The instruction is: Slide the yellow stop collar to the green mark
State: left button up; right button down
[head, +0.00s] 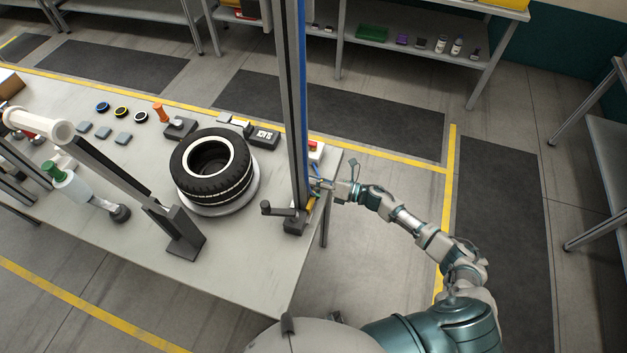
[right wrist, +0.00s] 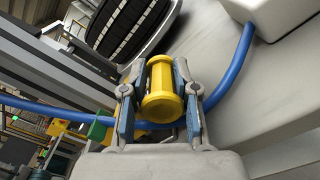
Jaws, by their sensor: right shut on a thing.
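The yellow collar (right wrist: 162,90) is a short spool-like piece with wider ends. My right gripper (right wrist: 160,95) is shut on it, one finger on each side. A blue hose (right wrist: 232,73) runs behind the fingers near the collar's lower end; I cannot tell whether it passes through the collar. A green piece (right wrist: 97,131), perhaps the mark, shows just left of the left finger and is partly hidden. In the head view my right gripper (head: 320,186) is beside the foot of the tall post, with a small yellow part (head: 310,203) near it. My left gripper is not in view.
The tall post (head: 297,110) with a blue strip stands at the table's right edge. A tyre (head: 212,168) lies on a round plate left of it. A dark slanted arm (head: 125,180) and a green-capped bottle (head: 62,178) are further left. The table (head: 240,260) is bare at its front.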

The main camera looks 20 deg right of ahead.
jog(key=shift+r, duration=0.15)
jog(key=c, duration=0.9)
grip_release()
jog(key=shift+c, duration=0.2)
jog(key=shift+s+d, duration=0.15)
jog(key=shift+d, duration=0.1)
jog(key=v, duration=1.1)
jog(key=shift+d, duration=0.15)
jog(key=shift+s, duration=0.1)
